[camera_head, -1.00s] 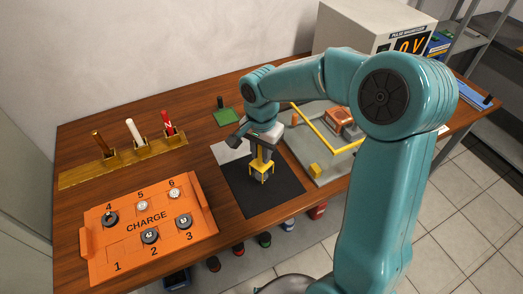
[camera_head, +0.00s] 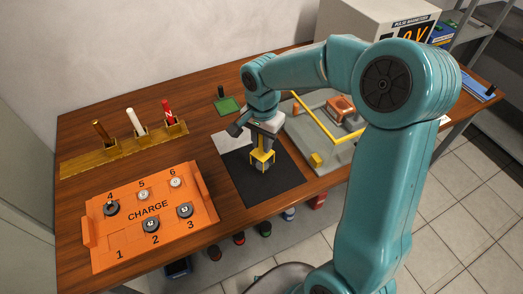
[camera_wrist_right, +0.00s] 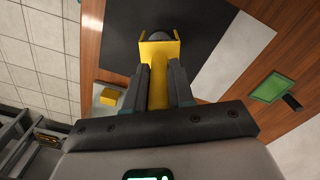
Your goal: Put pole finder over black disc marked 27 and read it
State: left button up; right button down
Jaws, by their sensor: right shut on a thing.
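My right gripper (camera_head: 266,130) is shut on the yellow pole finder (camera_head: 262,158) and holds it upright above the black mat (camera_head: 285,187). The pole finder also shows in the right wrist view (camera_wrist_right: 157,72), between the fingers of the right gripper (camera_wrist_right: 158,88). A dark disc (camera_wrist_right: 160,35) shows at the pole finder's forked far end, largely covered by it. I cannot read its number or tell whether they touch. My left gripper is not in view.
A grey fixture with a yellow bar (camera_head: 318,124) stands right of the mat, before the pulse magnetizer (camera_head: 352,22). A green pad (camera_head: 228,105) lies behind.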

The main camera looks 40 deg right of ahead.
dwell(0.4)
jog(key=shift+r+p, duration=2.3)
jog(key=shift+r, duration=0.8)
jog(key=shift+f, duration=0.1)
